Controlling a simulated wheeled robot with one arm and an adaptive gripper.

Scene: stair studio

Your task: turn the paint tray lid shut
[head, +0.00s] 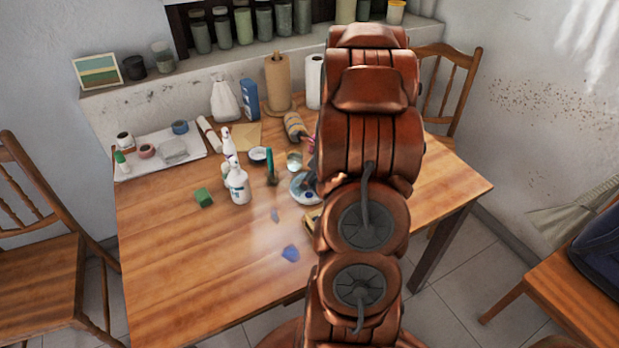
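My arm rises through the middle of the head view and covers the right half of the table. My gripper does not show. No hinged paint tray with a lid can be made out clearly. A small clear box (174,152) sits on a white board (133,166) at the table's back left, too small to tell whether it has a lid. A round pale dish with blue in it (301,188) lies near the table's middle, partly hidden behind my arm. I cannot tell whether either is the paint tray.
White spray bottles (238,185), a green block (203,197) and a dark green upright item (270,168) stand on the wooden table (175,270). Paper rolls (278,80) stand at the back. The table's front left is mostly clear. Chairs (40,260) flank it.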

